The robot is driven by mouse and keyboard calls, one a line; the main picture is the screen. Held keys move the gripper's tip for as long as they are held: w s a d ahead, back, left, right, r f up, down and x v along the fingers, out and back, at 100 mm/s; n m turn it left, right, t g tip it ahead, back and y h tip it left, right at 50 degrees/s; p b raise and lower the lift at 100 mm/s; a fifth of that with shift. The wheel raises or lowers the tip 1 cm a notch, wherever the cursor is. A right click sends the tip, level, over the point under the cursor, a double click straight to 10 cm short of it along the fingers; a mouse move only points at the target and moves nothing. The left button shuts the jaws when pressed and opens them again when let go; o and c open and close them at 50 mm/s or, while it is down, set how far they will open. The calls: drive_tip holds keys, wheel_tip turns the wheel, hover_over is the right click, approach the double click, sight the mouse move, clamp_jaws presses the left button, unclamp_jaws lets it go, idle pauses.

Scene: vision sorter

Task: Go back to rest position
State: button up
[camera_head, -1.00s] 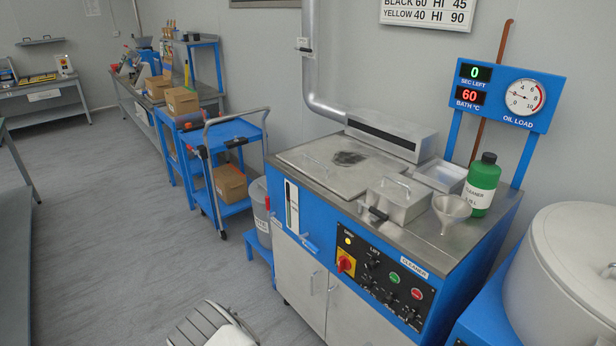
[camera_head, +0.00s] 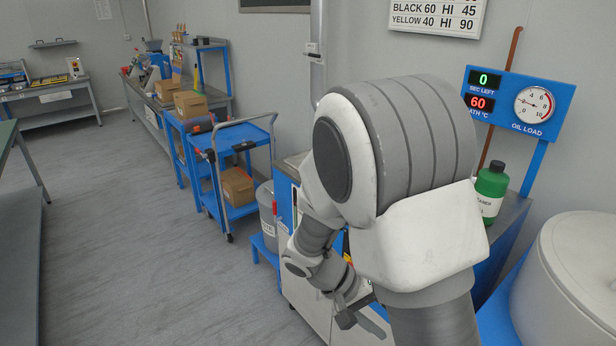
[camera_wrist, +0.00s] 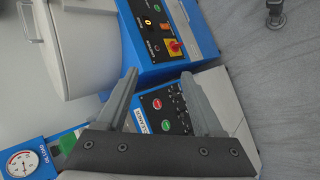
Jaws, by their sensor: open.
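My gripper (camera_wrist: 162,98) is open and empty in the wrist view. Its two grey fingers stand apart in front of the blue cleaner machine's control panel (camera_wrist: 166,112). In the head view my gripper (camera_head: 362,318) is low, in front of the machine's cabinet doors (camera_head: 304,292). My arm fills the middle of the head view and hides most of the machine's top, including the lid, the small metal box and the funnel area. The green cleaner bottle (camera_head: 489,190) stands upright on the machine's right rear, partly covered by my arm.
A large white round vessel (camera_head: 575,265) stands at the right. A blue cart (camera_head: 235,140) with a box and a grey bin (camera_head: 268,215) stand left of the machine. A green-topped table (camera_head: 15,180) is at the far left. The grey floor (camera_head: 120,240) between is clear.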

drive_tip(key=s+r+t+y, duration=0.3)
drive_tip(key=s+r+y, duration=0.1)
drive_tip(key=r, duration=0.6)
drive_tip(key=s+a+r+t+y, duration=0.1)
drive_tip(key=s+r+t+y, duration=0.3)
drive_tip(key=s+r, duration=0.3)
drive_tip(key=shift+a+r+n+y+p, duration=0.2)
drive_tip(key=shift+r+n+y+p, duration=0.25)
drive_tip(key=shift+r, duration=1.25)
drive_tip(key=shift+d, duration=0.1)
